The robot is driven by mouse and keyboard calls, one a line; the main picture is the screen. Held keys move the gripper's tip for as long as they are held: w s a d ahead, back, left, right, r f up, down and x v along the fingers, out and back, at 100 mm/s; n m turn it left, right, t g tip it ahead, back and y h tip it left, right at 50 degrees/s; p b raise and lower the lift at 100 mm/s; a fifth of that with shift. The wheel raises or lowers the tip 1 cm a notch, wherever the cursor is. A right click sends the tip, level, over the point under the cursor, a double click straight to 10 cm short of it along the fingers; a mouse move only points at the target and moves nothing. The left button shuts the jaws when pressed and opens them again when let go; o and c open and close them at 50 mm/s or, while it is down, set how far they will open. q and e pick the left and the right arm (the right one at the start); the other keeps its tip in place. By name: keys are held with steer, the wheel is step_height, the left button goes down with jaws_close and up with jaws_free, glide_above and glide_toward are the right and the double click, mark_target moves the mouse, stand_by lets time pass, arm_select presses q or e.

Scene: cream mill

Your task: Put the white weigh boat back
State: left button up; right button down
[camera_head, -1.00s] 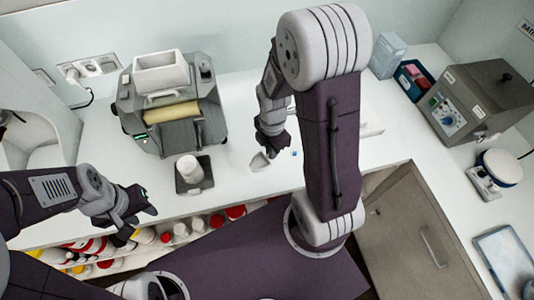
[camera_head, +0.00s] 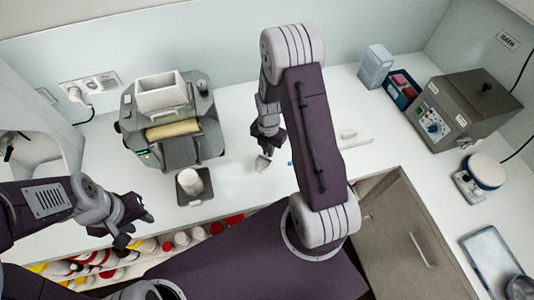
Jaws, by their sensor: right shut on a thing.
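The white weigh boat (camera_head: 262,164) is a small, pale, angular dish over the white counter. My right gripper (camera_head: 264,153) is shut on it, and the fingers are partly hidden by the dark wrist. I cannot tell whether the boat touches the counter. My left gripper (camera_head: 138,217) hangs over the counter's front edge at the left, with nothing visible in it; its finger gap is not clear.
The mill (camera_head: 170,120), with a white hopper and a cream roller, stands behind a white cup (camera_head: 190,182) on a dark square tray. A flat white slab (camera_head: 355,133) lies right of my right arm. A grey bath (camera_head: 462,112) and a scale (camera_head: 482,172) stand at the right.

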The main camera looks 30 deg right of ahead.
steer(key=shift+w+f, duration=0.2)
steer(key=shift+w, duration=0.1)
steer(key=f+p, duration=0.1)
steer(key=f, duration=0.2)
steer(key=shift+s+f, duration=0.2)
steer(key=shift+w+f, duration=0.2)
steer(key=shift+f, duration=0.2)
steer(key=c, duration=2)
jaws_free()
steer(key=shift+s, duration=0.1)
steer(key=o, duration=0.5)
steer(key=shift+c, duration=0.2)
